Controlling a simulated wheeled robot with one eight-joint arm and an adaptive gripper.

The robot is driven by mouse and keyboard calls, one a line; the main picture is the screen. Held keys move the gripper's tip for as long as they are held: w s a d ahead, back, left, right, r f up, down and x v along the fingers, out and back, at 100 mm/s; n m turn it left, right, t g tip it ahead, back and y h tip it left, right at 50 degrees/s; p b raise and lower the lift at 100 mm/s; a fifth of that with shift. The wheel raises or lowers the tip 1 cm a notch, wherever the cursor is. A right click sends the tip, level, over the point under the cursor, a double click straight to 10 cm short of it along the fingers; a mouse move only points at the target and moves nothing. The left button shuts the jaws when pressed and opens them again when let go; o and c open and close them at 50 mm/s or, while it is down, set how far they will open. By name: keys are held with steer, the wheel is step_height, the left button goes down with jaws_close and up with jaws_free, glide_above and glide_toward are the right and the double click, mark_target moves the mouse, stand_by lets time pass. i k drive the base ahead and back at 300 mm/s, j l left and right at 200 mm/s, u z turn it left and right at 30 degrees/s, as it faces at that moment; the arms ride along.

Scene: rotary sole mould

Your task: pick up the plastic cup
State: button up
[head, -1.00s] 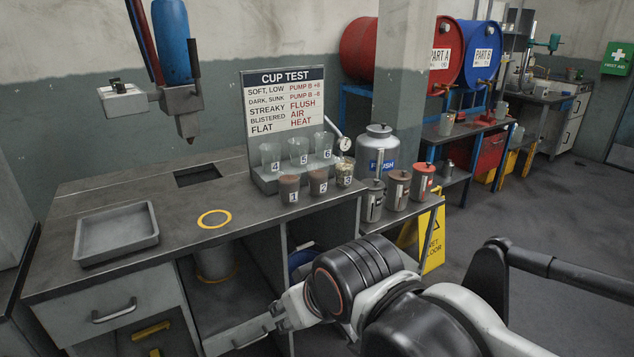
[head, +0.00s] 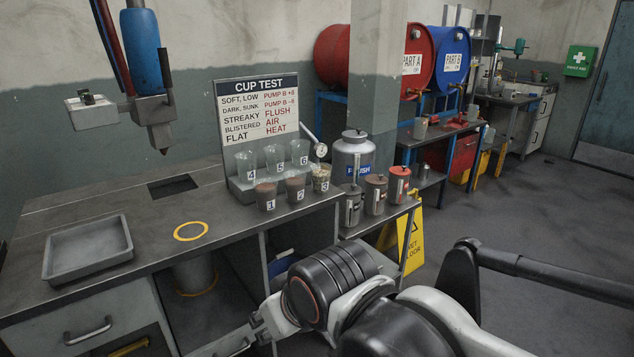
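Several numbered plastic cups stand on a small grey two-step rack at the bench's back right, under the CUP TEST board. Clear, empty-looking cups 4 (head: 246,165), 5 (head: 274,158) and 6 (head: 300,153) are on the upper step. Cup 1 (head: 266,197) and cup 2 (head: 295,189) in front hold brown material. Cup 3 (head: 321,178) holds pale, mottled material. Which one the task means cannot be told. My arm crosses the lower right, well in front of and below the cups.
The bench carries a shallow grey tray (head: 88,248), a yellow ring (head: 191,231) and a square opening (head: 173,186). A blue dispensing head (head: 143,50) hangs above. Lidded cans (head: 375,194) and a FLUSH tank (head: 354,158) stand right of the cups. A yellow wet-floor sign (head: 412,240) stands near my arm.

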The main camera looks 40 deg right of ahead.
mark_target(320, 172)
steer(key=i+z, duration=0.3)
steer(key=i, duration=0.15)
steer(key=i+z, duration=0.35)
steer(key=k+l+u, duration=0.1)
steer(key=l+u, duration=0.15)
steer(key=l, duration=0.4)
steer(key=i+j, duration=0.3)
steer(key=j, duration=0.25)
steer(key=j+z, duration=0.1)
steer(key=z, duration=0.15)
